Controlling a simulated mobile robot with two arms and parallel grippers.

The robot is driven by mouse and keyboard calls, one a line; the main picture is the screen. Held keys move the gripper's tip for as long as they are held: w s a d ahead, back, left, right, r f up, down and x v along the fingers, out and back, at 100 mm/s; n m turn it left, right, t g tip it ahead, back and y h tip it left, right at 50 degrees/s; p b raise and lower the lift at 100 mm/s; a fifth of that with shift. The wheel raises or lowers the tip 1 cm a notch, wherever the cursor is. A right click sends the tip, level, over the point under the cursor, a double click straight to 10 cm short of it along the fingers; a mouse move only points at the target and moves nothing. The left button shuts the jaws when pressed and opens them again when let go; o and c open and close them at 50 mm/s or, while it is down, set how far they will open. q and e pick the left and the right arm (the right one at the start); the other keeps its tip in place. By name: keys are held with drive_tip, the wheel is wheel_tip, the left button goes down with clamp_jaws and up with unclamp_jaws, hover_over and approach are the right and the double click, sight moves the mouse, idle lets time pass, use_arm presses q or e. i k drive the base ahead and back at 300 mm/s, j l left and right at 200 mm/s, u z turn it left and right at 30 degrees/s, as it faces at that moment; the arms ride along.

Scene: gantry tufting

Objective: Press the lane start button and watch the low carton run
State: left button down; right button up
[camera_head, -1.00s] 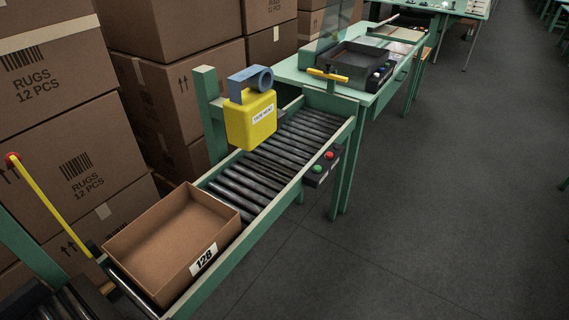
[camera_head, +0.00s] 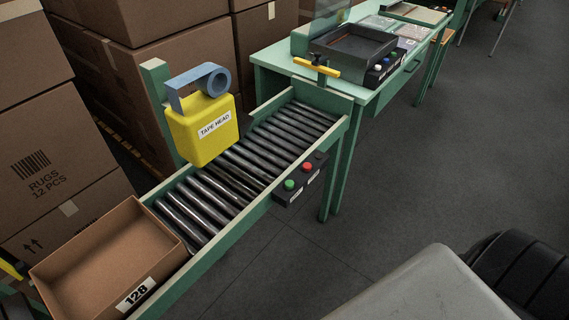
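The low carton (camera_head: 110,262) is open-topped and brown, with a label reading 128. It sits on the near left end of the roller lane (camera_head: 235,170). A button box (camera_head: 300,180) hangs on the lane's right side rail, with a green button (camera_head: 289,185) and a red button (camera_head: 308,168); the small labels below them are too small to read surely. A yellow tape head (camera_head: 202,125) with a blue tape roll stands over the lane, beyond the carton. A pale grey and black part of my arm shows at the bottom right. Neither gripper shows.
A yellow bar (camera_head: 316,69) stands at the lane's far end. Stacked cartons (camera_head: 150,80) line the left. The floor (camera_head: 430,170) on the right is open.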

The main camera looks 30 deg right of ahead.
sight(289, 184)
drive_tip(key=i+l, duration=0.15)
drive_tip(key=l, duration=0.5)
drive_tip(key=i+l+u, duration=0.1)
drive_tip(key=l, duration=0.55)
drive_tip(key=i+l, duration=0.1)
drive_tip(key=l, duration=0.55)
drive_tip(key=i+l+u, duration=0.1)
drive_tip(key=l, duration=0.6)
